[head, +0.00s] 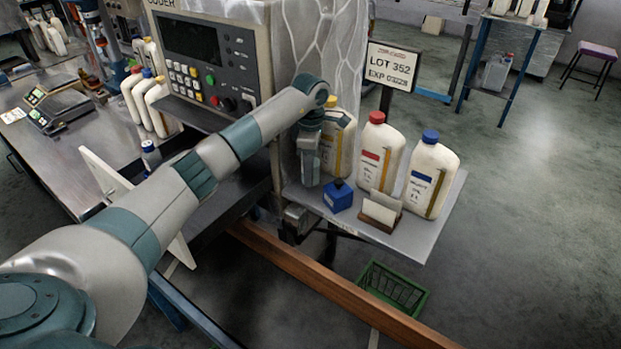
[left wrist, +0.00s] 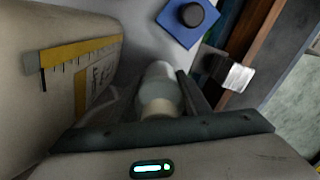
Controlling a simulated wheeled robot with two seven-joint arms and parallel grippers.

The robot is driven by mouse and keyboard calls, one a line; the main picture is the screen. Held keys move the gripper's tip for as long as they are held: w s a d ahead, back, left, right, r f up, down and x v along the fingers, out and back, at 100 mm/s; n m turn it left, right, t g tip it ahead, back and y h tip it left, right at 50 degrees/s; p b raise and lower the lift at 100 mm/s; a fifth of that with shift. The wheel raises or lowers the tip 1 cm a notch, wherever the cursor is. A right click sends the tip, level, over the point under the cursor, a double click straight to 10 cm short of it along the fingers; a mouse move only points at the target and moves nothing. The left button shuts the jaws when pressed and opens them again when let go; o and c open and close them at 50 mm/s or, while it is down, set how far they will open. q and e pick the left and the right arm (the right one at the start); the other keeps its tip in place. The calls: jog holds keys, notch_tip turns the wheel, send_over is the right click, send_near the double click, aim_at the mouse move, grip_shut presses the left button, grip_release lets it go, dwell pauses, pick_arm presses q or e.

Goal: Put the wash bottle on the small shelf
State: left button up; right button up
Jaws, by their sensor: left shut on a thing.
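My left gripper (head: 309,168) points down over the left end of the small metal shelf (head: 432,231). In the left wrist view my left gripper (left wrist: 160,92) is shut on a pale, rounded, translucent thing that looks like the wash bottle (left wrist: 158,98). In the head view the gripper and wrist hide the held bottle. I cannot tell whether its base touches the shelf. My right gripper is not in view.
White jugs with yellow (head: 340,135), red (head: 380,152) and blue (head: 430,172) caps line the shelf's back. A blue block with a dark knob (head: 338,195) and a card holder (head: 380,211) stand in front. A green crate (head: 392,288) sits below.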

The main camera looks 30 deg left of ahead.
pick_arm(q)
jog(key=shift+f+b, duration=0.4)
jog(key=shift+f, duration=1.05)
jog(key=shift+f, duration=0.15)
jog(key=o, duration=1.2)
jog(key=shift+r, duration=0.2)
jog(key=shift+r, duration=0.3)
notch_tip(320, 180, up, 11)
jog(key=p, duration=0.5)
jog(key=shift+r, duration=0.2)
